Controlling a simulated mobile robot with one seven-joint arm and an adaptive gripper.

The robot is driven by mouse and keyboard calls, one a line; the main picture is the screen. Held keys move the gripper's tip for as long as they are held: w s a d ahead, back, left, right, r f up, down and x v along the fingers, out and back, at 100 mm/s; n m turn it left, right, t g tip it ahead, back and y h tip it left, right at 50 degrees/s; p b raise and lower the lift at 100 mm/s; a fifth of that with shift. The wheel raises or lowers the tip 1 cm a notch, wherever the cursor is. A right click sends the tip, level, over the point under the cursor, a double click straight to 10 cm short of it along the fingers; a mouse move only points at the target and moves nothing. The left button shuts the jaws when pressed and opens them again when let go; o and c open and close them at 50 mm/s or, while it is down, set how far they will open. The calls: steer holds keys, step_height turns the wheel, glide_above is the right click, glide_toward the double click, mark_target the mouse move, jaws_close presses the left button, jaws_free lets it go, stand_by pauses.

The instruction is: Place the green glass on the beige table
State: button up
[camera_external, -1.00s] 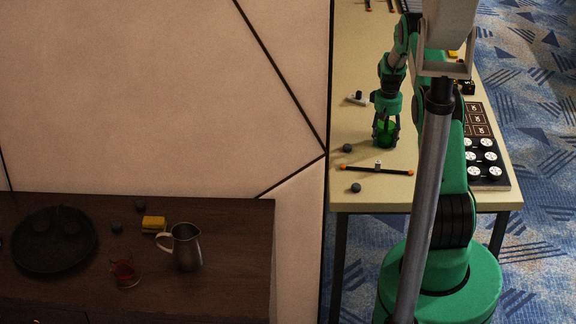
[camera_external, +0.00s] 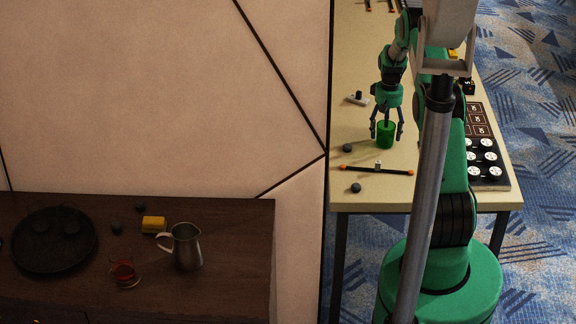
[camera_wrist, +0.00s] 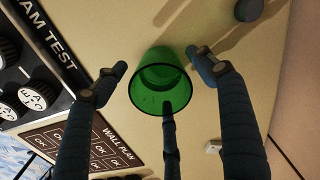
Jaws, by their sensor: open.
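The green glass (camera_external: 386,136) stands upright on the beige table (camera_external: 372,100). In the wrist view the glass (camera_wrist: 160,84) shows its open rim and its inside. My gripper (camera_external: 387,128) is open, with its fingers spread just above and around the glass. In the wrist view my gripper (camera_wrist: 160,85) has dark fingers to the left, to the right and below the glass. The left and right fingers look apart from the glass; whether the lower finger touches it I cannot tell.
A wall (camera_external: 290,60) borders the left edge. A dark cabinet (camera_external: 230,215) holds a metal jug (camera_external: 187,247).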

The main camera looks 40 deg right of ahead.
step_height(320, 180, up, 9)
steer(key=p, duration=0.1)
stand_by(0.3)
steer(key=shift+f, duration=0.1)
stand_by(0.4)
stand_by(0.4)
